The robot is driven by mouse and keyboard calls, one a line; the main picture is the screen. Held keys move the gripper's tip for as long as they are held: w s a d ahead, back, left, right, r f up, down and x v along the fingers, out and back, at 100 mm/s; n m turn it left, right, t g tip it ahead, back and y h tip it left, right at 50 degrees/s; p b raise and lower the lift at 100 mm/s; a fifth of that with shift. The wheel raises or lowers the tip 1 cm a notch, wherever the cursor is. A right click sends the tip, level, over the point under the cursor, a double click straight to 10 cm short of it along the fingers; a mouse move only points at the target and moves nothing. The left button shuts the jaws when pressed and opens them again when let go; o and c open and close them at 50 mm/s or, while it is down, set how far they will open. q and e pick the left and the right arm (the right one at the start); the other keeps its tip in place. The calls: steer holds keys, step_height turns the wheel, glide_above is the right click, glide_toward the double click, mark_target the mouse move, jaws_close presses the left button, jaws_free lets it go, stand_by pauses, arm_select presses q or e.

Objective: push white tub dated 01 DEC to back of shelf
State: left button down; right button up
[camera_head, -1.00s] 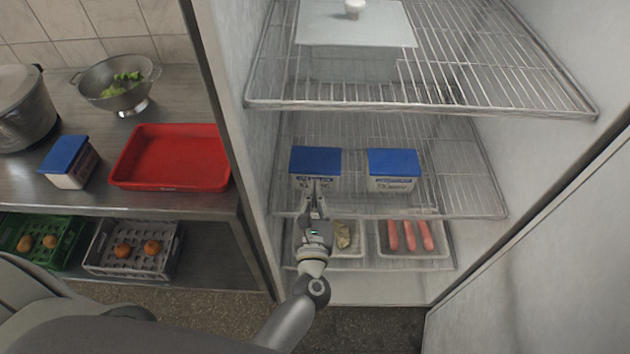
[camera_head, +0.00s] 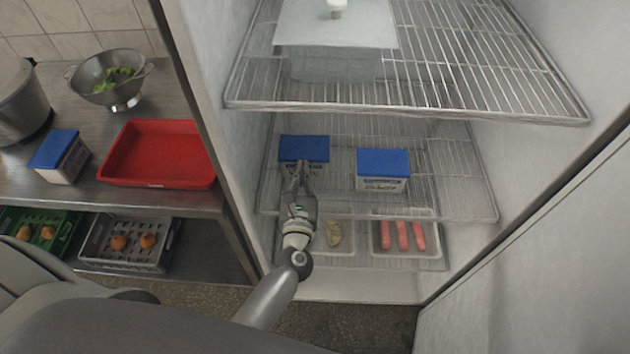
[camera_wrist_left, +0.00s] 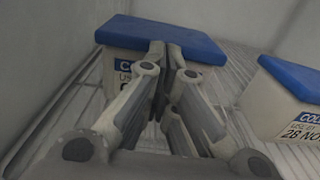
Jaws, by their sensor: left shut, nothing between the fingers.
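A white tub with a blue lid (camera_head: 304,149) stands on the left of the fridge's middle wire shelf (camera_head: 335,206). My left gripper (camera_head: 303,165) is shut and empty, its fingertips at the tub's front face. The left wrist view shows this tub (camera_wrist_left: 125,35) behind the fingers (camera_wrist_left: 172,50), which hide most of its label, so its date cannot be read. A second white tub with a blue lid (camera_head: 383,170) stands to its right, nearer the shelf front. In the left wrist view this second tub's (camera_wrist_left: 285,100) label reads 28 NOV. My right gripper is not in view.
A wire shelf above (camera_head: 470,60) holds a clear lidded container (camera_head: 335,40). Below are trays, one with sausages (camera_head: 403,238). The fridge's left wall is close to the left tub. A counter at left holds a red tray (camera_head: 160,150) and another blue-lidded tub (camera_head: 60,155).

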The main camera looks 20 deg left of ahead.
mark_target(306, 140)
arm_select(q)
steer(key=x, duration=0.3)
steer(key=b+x, duration=0.1)
steer(key=shift+w+d+f, duration=0.15)
steer(key=shift+w, duration=0.3)
steer(key=x, duration=0.2)
steer(key=b+x, duration=0.1)
steer(key=x, duration=0.1)
steer(key=b+x, duration=0.1)
steer(key=x, duration=0.1)
steer(key=shift+w+a, duration=0.2)
steer(key=shift+a, duration=0.2)
steer(key=b+x, duration=0.8)
steer(key=x, duration=0.7)
steer(key=shift+w+f, duration=0.15)
steer(key=shift+w, duration=0.2)
steer(key=shift+w+a, duration=0.2)
steer(key=shift+w, duration=0.45)
steer(key=shift+r, duration=0.25)
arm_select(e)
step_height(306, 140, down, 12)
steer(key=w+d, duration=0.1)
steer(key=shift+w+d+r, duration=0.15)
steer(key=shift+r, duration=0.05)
